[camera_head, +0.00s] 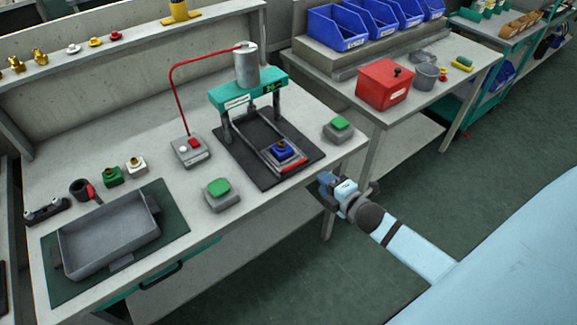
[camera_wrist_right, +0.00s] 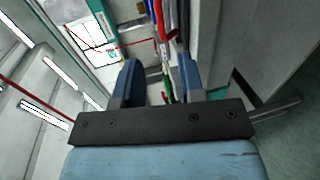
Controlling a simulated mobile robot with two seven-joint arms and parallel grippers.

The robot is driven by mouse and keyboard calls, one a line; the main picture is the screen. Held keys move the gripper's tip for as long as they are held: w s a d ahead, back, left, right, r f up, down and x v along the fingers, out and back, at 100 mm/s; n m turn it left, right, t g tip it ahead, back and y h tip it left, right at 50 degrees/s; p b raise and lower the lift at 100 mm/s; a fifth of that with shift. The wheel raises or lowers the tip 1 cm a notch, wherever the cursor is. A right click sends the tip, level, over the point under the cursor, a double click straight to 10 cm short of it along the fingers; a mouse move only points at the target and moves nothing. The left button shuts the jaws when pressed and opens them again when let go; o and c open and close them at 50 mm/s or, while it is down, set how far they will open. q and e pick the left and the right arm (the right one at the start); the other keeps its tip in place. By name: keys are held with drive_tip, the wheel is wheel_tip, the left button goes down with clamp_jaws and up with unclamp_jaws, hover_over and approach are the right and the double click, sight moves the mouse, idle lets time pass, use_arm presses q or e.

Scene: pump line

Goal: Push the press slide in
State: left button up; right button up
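The press (camera_head: 247,97) has a teal crossbar and a grey cylinder on top, and stands on a black mat (camera_head: 250,170). Its slide (camera_head: 268,150) sticks out at the front, towards the bench edge, with a red handle (camera_head: 294,164) at its near end. A blue block (camera_head: 283,150) with a brass piece on top sits on the slide. My right gripper (camera_head: 325,181) is just off the bench's front edge, to the right of the handle and apart from it. In the right wrist view the gripper's fingers (camera_wrist_right: 160,78) are spread with a gap between them. My left gripper is not in view.
Green-topped buttons stand left (camera_head: 222,194) and right (camera_head: 339,129) of the mat. A grey tray (camera_head: 108,238) lies at left. A red box (camera_head: 385,84) stands on the neighbouring bench. Floor in front is clear.

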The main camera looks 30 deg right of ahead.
sight(298, 163)
drive_tip(key=x, duration=1.2)
drive_tip(key=shift+w, duration=0.35)
clamp_jaws()
